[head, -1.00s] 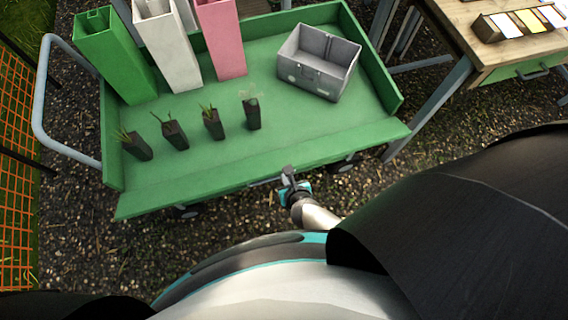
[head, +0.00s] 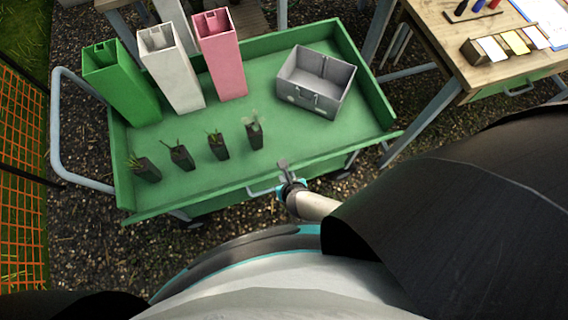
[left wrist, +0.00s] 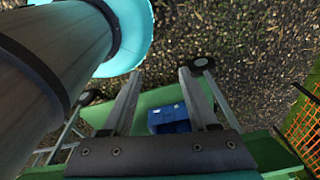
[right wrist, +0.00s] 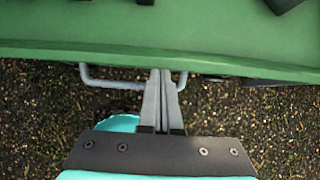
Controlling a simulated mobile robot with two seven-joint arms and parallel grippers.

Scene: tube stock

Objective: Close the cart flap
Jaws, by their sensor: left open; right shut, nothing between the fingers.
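The green cart (head: 310,148) stands in front of me, its near-side flap (head: 220,192) running along the front edge. The flap looks tilted up but still leaning outward; its exact angle is hard to tell. A grey bar handle (head: 262,192) is on the flap's outer face and also shows in the right wrist view (right wrist: 110,84). My right gripper (head: 284,166) is shut and empty, its fingers against or just by the flap near the handle's right end; contact is unclear. My left gripper (left wrist: 157,80) is open and empty, outside the head view.
On the cart are several small potted plants (head: 218,147), a grey crate (head: 312,98) and green, white and pink tall containers (head: 222,60). A wooden table (head: 480,60) stands right, an orange mesh fence (head: 22,180) left. A blue box (left wrist: 168,118) shows in the left wrist view.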

